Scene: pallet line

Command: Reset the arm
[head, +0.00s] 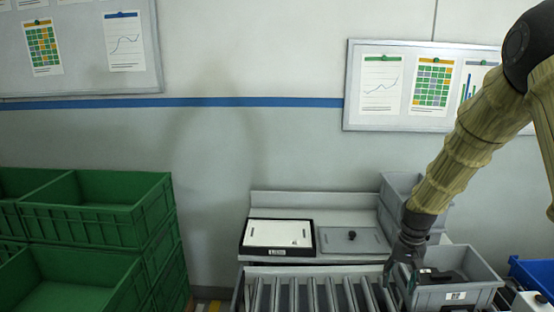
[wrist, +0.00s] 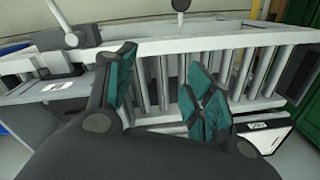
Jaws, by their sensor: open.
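My arm comes in from the right in the head view and hangs downward. My gripper (head: 402,278) is over the right part of the roller conveyor (head: 318,296), at the left side of a grey bin (head: 458,294). In the wrist view my gripper (wrist: 160,95) has its teal-padded fingers spread apart, with nothing between them. The conveyor's rollers (wrist: 243,72) show behind and between the fingers. A dark object (head: 440,277) lies in the grey bin, partly hidden by my gripper and arm.
A white-topped tray (head: 278,235) and a grey plate with a black knob (head: 352,239) lie on the bench behind the conveyor. Stacked green crates (head: 95,210) fill the left. More grey bins (head: 398,187) stand behind my arm, and a blue bin (head: 530,275) is at far right.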

